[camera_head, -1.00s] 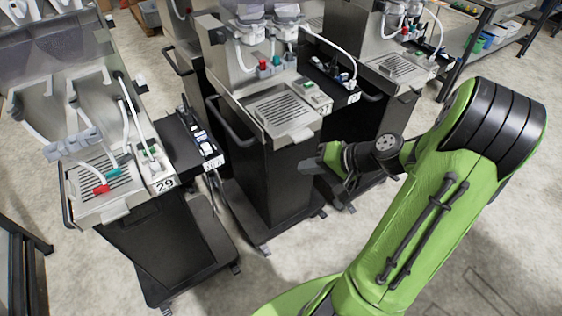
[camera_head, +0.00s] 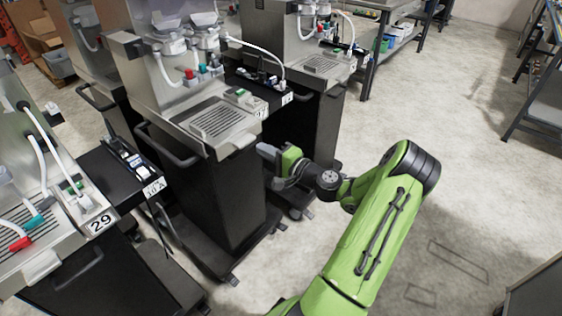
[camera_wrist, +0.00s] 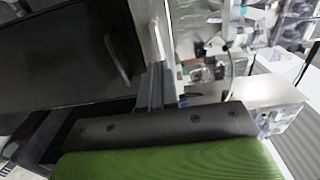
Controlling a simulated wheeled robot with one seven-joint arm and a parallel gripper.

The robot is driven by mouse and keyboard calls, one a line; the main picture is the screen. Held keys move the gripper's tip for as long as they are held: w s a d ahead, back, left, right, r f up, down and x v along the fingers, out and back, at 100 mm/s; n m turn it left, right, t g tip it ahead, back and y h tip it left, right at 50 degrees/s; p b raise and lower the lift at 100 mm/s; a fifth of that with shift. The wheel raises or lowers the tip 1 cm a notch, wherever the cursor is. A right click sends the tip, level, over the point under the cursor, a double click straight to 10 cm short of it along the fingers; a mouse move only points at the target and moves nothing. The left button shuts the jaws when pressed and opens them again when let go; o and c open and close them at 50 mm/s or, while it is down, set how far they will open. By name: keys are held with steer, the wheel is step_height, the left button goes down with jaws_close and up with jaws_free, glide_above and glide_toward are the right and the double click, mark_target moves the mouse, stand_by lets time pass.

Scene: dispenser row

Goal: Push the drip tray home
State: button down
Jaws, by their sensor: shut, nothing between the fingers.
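Several dispensers show drip trays with slotted tops. The middle one's tray (camera_head: 215,118) sits at the front of its steel deck, with a plain front lip sticking out over the black cabinet. The near-left dispenser marked 29 has another tray (camera_head: 30,235), and the far right dispenser a third (camera_head: 322,64). My gripper (camera_head: 262,150) is shut and empty, just right of and below the middle tray's front lip; I cannot tell whether they touch. In the wrist view its grey fingers (camera_wrist: 156,86) show beside a pale lip (camera_wrist: 265,90) and ribbed surface (camera_wrist: 300,150).
Black side shelves (camera_head: 258,88) with small items stand between the dispensers. A dark handle (camera_head: 165,148) juts from the middle cabinet's left side. A workbench (camera_head: 385,30) stands at the back. The floor (camera_head: 450,190) on the right is clear.

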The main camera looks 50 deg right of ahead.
mark_target(242, 136)
steer(key=shift+w, duration=1.45)
steer(key=shift+w, duration=0.1)
steer(key=w, duration=0.4)
steer(key=shift+a, duration=0.15)
steer(key=shift+w+r+p, duration=0.15)
steer(key=shift+r+p, duration=0.05)
steer(key=shift+p, duration=0.1)
